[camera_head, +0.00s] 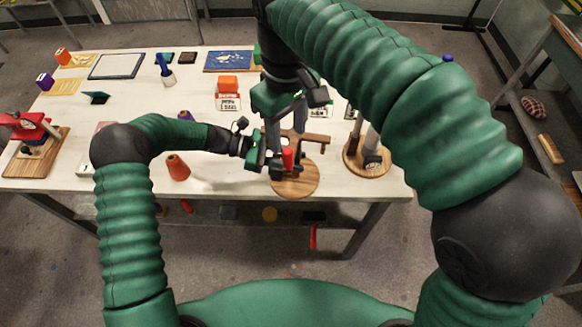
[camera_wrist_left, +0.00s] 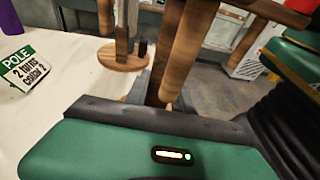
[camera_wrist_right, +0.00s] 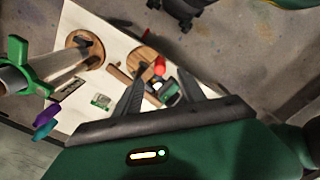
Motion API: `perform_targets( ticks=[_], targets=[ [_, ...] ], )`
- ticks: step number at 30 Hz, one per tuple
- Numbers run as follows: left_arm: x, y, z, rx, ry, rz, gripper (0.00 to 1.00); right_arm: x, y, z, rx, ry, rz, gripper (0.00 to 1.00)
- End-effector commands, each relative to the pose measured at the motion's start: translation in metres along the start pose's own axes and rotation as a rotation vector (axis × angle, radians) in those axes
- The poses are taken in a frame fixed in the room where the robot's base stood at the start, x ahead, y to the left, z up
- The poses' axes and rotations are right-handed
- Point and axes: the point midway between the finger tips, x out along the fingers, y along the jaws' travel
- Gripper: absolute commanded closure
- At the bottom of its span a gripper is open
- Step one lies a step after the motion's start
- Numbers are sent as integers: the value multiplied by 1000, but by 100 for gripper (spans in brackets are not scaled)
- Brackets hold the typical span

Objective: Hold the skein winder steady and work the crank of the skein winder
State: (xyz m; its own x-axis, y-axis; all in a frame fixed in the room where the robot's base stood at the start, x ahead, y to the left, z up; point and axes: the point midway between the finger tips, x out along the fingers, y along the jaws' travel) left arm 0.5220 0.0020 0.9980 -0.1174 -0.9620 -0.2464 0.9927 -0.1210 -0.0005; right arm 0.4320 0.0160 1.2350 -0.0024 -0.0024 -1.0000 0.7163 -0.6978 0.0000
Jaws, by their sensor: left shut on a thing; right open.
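The skein winder stands near the table's front edge, with a round wooden base (camera_head: 297,183), a wooden post and arm (camera_head: 312,139), and a red crank handle (camera_head: 288,158). My left gripper (camera_head: 272,163) is shut on the winder's wooden post; the post (camera_wrist_left: 180,55) rises close up in the left wrist view. My right gripper (camera_head: 286,125) is open above the winder, fingers pointing down. In the right wrist view, the red handle (camera_wrist_right: 160,66) shows below and between its open fingers (camera_wrist_right: 160,88), apart from them. My grippers partly hide the post and crank in the head view.
A second round wooden stand (camera_head: 367,168) with a metal cylinder is close on the right. A red device on a wooden board (camera_head: 25,165) is at far left. A small sign (camera_wrist_left: 22,70) lies behind the winder.

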Motion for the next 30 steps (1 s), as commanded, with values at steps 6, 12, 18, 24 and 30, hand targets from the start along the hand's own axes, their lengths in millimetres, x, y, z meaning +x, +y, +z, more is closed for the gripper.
perform_targets(
  ticks=[6,12,18,24,30],
  targets=[
    [1,0,0,-1,-1,-2,100,30,0,1,-1,-3,-1,53],
    [1,0,0,-1,-1,-2,100,64,0,1,-1,-2,-1,53],
    [1,0,0,-1,-2,-2,100,84,0,1,-1,-1,0,53],
    [1,0,0,-1,-2,-2,100,87,0,0,-1,2,0,53],
    [1,0,0,-1,-2,-2,100,87,0,0,-1,2,0,64]
  ],
)
